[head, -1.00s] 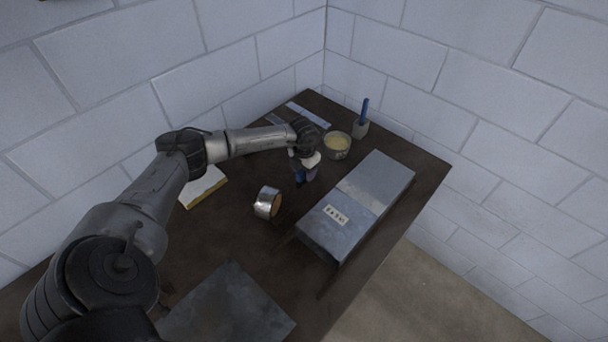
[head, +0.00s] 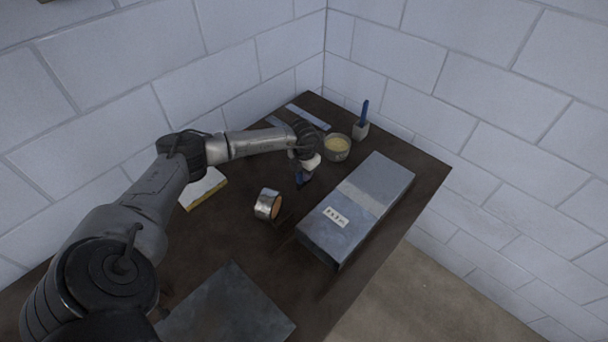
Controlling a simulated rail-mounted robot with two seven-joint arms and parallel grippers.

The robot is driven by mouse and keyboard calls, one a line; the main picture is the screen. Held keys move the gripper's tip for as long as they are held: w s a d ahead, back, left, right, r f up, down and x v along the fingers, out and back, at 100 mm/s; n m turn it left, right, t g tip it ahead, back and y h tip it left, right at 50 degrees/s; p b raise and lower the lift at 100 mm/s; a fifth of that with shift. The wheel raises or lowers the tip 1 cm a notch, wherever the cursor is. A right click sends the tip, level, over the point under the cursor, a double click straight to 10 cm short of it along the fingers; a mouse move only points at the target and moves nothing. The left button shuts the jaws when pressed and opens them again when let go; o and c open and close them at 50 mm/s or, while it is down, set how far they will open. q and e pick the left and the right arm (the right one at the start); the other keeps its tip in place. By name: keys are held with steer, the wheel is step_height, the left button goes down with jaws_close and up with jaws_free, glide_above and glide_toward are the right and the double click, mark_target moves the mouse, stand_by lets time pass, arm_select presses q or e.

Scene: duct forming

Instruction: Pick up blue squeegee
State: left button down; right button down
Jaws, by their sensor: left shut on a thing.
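A small blue thing (head: 300,179), which looks like the blue squeegee, shows just below my left gripper (head: 306,168). My left gripper is shut on it, above the table between the tape roll and the grey duct box. Most of the squeegee is small and dark in the picture, and the fingers partly hide it. I cannot tell whether it touches the table. My right gripper is not in view.
A silver tape roll (head: 267,204) stands left of the grey duct box (head: 352,214). A bowl (head: 337,146) and a blue-handled brush in a holder (head: 361,128) stand behind. A yellow-edged white block (head: 204,190) and a grey sheet (head: 228,308) lie left and in front.

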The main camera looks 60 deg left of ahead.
arm_select(q)
steer(key=shift+r, duration=0.1)
step_height(320, 180, up, 4)
steer(key=w+d+r, duration=0.4)
steer(key=d+r, duration=0.2)
steer(key=d, duration=0.5)
steer(key=shift+r, duration=0.4)
